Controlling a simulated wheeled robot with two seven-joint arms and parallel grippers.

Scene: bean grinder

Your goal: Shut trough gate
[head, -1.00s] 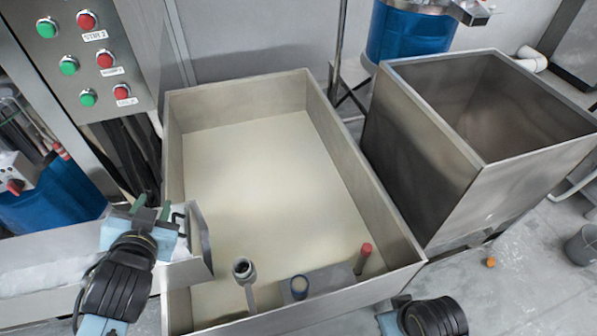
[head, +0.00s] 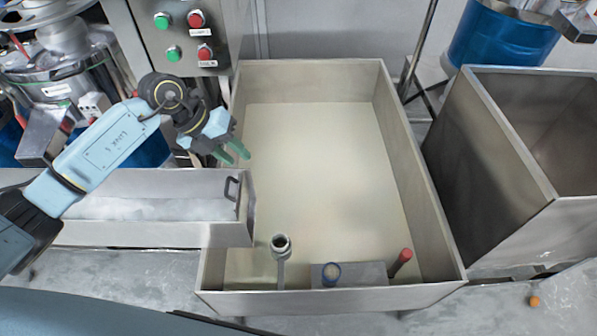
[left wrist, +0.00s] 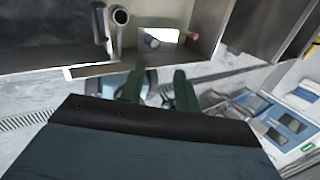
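The trough (head: 150,230) is a long metal channel with white material in it, coming in from the left to the big tub. Its gate (head: 248,200) is an upright metal plate across its right end, with a dark loop handle (head: 231,187). The plate stands at the channel's end; I cannot tell whether it is fully seated. My left gripper (head: 231,153) has green fingers, apart and empty, above and behind the handle, not touching it. The left wrist view shows these fingers (left wrist: 160,88) with a gap between them. My right gripper is in neither view.
The tub (head: 330,302) holds a pale layer, with a pipe (head: 281,245) and a red-topped rod (head: 401,262) near its front edge. A button panel (head: 183,30) stands behind the left gripper. A tall metal bin (head: 500,175) stands right of the tub.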

